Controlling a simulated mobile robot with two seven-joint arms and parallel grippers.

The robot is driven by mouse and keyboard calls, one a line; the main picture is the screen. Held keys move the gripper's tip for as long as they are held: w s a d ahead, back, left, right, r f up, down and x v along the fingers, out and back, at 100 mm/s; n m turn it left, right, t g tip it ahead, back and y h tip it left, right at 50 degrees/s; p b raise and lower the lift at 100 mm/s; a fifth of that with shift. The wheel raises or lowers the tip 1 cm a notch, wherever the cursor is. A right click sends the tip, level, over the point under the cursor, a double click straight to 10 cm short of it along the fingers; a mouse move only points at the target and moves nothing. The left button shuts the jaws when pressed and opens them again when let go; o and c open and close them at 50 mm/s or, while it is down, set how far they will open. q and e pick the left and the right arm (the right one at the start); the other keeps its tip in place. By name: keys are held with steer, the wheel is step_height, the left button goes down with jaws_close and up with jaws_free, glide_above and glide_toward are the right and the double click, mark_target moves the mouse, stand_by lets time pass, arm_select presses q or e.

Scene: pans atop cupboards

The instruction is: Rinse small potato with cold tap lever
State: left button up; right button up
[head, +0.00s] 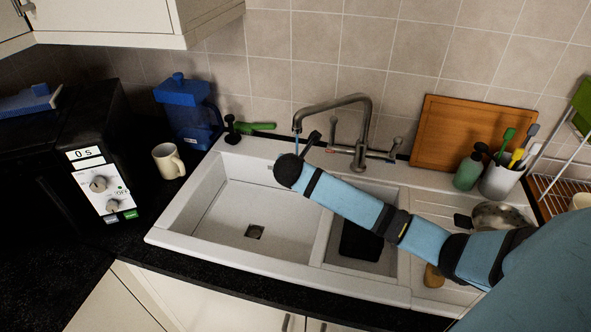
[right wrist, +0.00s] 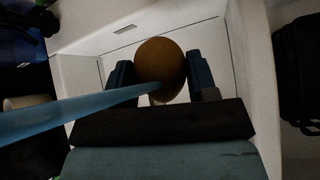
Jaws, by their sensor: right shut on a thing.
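The small potato (right wrist: 160,66) is brown and rounded, held between the two fingers of my right gripper (right wrist: 161,82) in the right wrist view. A blue stream of water (right wrist: 80,112) reaches to the potato in that view. In the head view the water (head: 297,146) falls from the spout of the grey tap (head: 350,100). The tap has a left lever (head: 333,128) and a right lever (head: 396,146). My right wrist hides the potato in the head view, over the sink (head: 245,215). My left gripper is not in view.
Another brown, potato-like thing (head: 433,276) lies on the drainer. A metal pan (head: 497,215), a green soap bottle (head: 469,170) and a brush holder (head: 502,181) stand at the right. The large basin is clear.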

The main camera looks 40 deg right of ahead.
steer(key=shift+s+a+r+p, duration=0.15)
steer(key=shift+s+a+p, duration=0.4)
steer(key=shift+p, duration=0.3)
steer(key=s+a+p, duration=0.4)
steer(key=s, duration=0.1)
steer(key=shift+p, duration=0.35)
stand_by(0.5)
stand_by(0.4)
